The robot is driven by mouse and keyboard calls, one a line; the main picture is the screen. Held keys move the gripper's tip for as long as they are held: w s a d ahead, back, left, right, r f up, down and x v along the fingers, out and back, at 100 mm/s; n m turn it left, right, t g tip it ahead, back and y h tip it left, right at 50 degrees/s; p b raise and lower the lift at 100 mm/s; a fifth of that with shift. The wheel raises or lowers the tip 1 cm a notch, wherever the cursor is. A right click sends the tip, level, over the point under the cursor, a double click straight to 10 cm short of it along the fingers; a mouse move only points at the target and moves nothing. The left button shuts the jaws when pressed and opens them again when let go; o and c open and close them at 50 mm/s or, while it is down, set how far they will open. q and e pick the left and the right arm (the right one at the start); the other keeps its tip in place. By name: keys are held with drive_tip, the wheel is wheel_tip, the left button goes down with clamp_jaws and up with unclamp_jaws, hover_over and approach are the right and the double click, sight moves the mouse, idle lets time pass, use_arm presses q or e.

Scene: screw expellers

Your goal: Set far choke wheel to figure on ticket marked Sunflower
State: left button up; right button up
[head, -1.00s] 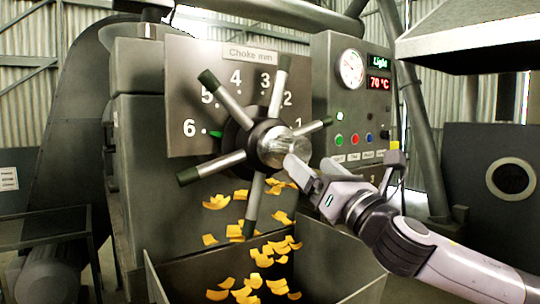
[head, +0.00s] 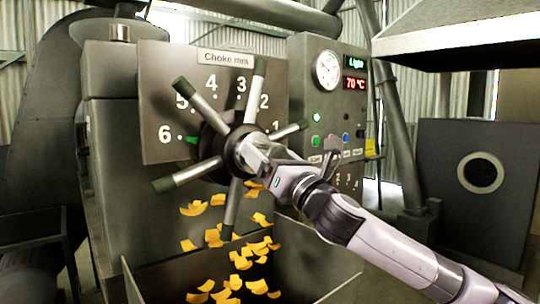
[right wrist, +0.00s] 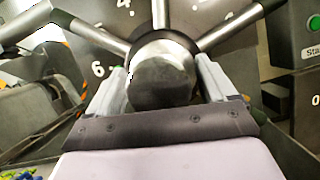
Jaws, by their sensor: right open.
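One choke wheel is in view, a grey spoked handwheel (head: 208,104) with dark grip ends. It stands in front of a plate (head: 160,70) labelled "Choke mm" with the figures 1 to 6. A green pointer (head: 192,140) is beside the 6. My right gripper (head: 250,155) is at the wheel's hub, and in the right wrist view its open fingers (right wrist: 163,82) lie on either side of the round hub (right wrist: 163,80). Whether they touch it I cannot tell. My left gripper is not in view. No ticket marked Sunflower shows.
A control panel (head: 300,75) with a gauge, a 70 °C display and buttons stands right of the wheel. A metal bin (head: 170,270) lies below, with yellow flakes falling into it. A grey hood (head: 455,40) hangs at upper right.

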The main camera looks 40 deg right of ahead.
drive_tip(key=c, duration=1.4)
